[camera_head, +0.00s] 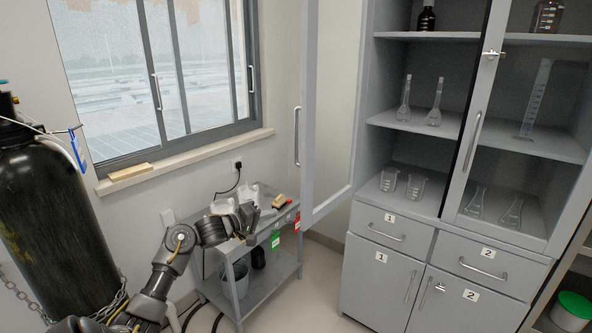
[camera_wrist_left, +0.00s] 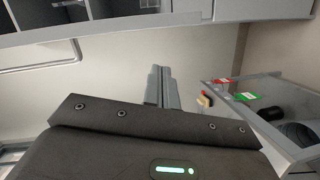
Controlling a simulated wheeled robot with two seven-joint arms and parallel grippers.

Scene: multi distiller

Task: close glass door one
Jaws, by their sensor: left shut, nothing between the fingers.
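Glass door one (camera_head: 343,150) is the grey-framed glass door on the left side of the cabinet. It stands wide open, swung out to the left, with its handle (camera_head: 297,136) on the free edge. My left gripper (camera_head: 254,222) is left of and below the door's lower corner, over the small cart, apart from the door. In the left wrist view its fingers (camera_wrist_left: 160,86) are together and hold nothing. A grey frame and a bar handle (camera_wrist_left: 40,67) show at the top left of that view. My right gripper is not in view.
The grey cart (camera_head: 265,272) with red and green tags stands under my left arm. A black gas cylinder (camera_head: 55,215) is at the left. Glass door two (camera_head: 530,130) is shut. Glassware stands on the open left shelves, such as small beakers (camera_head: 415,187). Floor shows between cart and cabinet.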

